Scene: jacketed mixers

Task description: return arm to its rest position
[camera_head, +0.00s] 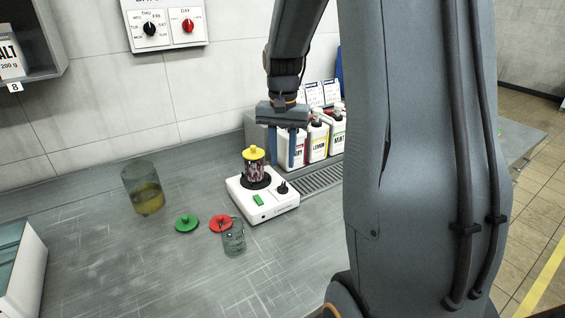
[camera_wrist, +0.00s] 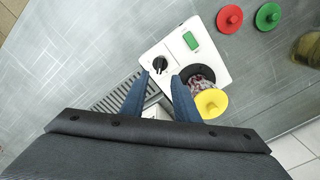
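My gripper (camera_head: 282,148) hangs at the back of the counter, just behind and right of the white mixer base (camera_head: 262,208). Its two blue fingers are apart with nothing between them. In the wrist view the open gripper (camera_wrist: 160,84) points down toward the counter near the mixer base (camera_wrist: 205,48). A jar with a yellow lid (camera_head: 253,153) and dark reddish contents stands upright on the mixer. The base has a green switch and a black knob. My arm covers much of the right side of the head view.
A green lid (camera_head: 187,223), a red lid (camera_head: 220,223) and a clear glass (camera_head: 233,240) are in front of the mixer. A glass beaker of yellowish liquid (camera_head: 147,198) stands left. Labelled bottles (camera_head: 317,140) stand close behind my gripper. The front counter is clear.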

